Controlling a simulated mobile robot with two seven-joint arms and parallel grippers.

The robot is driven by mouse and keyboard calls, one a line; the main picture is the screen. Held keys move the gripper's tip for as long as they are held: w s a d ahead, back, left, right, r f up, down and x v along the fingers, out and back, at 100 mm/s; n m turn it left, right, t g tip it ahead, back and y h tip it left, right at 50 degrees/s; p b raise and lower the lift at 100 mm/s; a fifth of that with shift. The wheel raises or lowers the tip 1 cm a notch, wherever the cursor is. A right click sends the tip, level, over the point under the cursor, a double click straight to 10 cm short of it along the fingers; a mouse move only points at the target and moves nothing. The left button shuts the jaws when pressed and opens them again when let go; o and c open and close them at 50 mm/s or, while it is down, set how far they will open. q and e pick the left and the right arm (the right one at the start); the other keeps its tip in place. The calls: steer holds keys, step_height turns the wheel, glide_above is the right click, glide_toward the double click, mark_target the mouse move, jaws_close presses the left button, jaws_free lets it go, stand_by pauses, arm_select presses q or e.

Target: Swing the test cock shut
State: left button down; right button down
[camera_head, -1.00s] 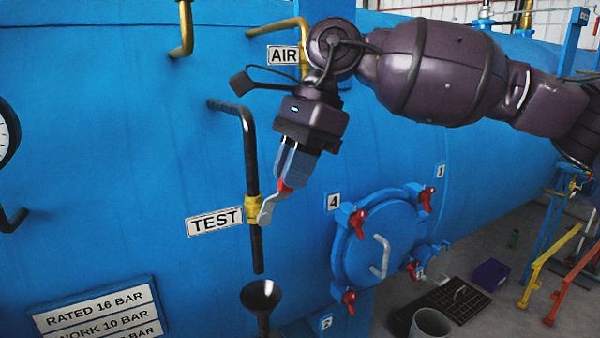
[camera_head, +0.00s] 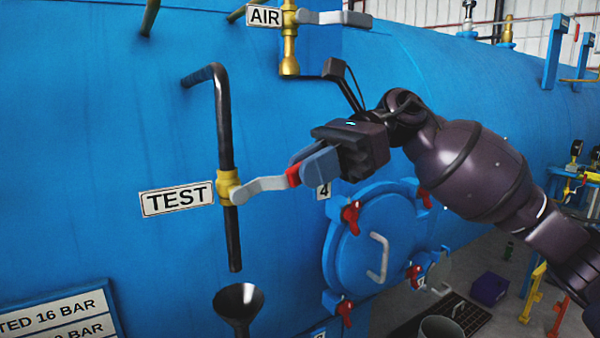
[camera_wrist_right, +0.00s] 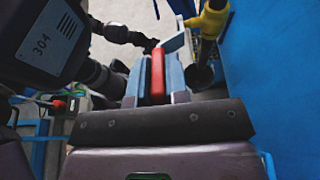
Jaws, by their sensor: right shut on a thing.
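The test cock is a brass valve body (camera_head: 229,188) on a black vertical pipe (camera_head: 225,130), beside the TEST sign (camera_head: 177,199). Its flat silver lever (camera_head: 262,186) points right, close to level and tilted slightly up, roughly across the pipe. My right gripper (camera_head: 306,166) is shut on the lever's red end (camera_head: 293,176). In the right wrist view the red grip (camera_wrist_right: 157,76) sits between the two blue-grey fingers, with the silver lever (camera_wrist_right: 173,42) running to the brass body (camera_wrist_right: 211,20). My left gripper is out of view.
A black funnel (camera_head: 238,302) stands under the pipe's open lower end. The AIR valve's silver lever (camera_head: 334,18) is above my right wrist. A round blue hatch (camera_head: 378,240) with red clamps is below my right arm. The blue tank wall is close behind.

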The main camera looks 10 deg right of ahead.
steer(key=shift+w+d+f+g+y+b, duration=0.15)
steer(key=shift+f+g+y+b, duration=0.15)
steer(key=shift+f+y+b, duration=0.5)
steer(key=shift+d+f+g+y+b, duration=0.1)
steer(key=shift+f+g+y+b, duration=0.45)
steer(key=shift+y, duration=0.45)
steer(key=shift+f, duration=0.1)
steer(key=c, duration=1.1)
jaws_free()
steer(key=shift+b+v, duration=0.45)
steer(key=shift+v, duration=4.9)
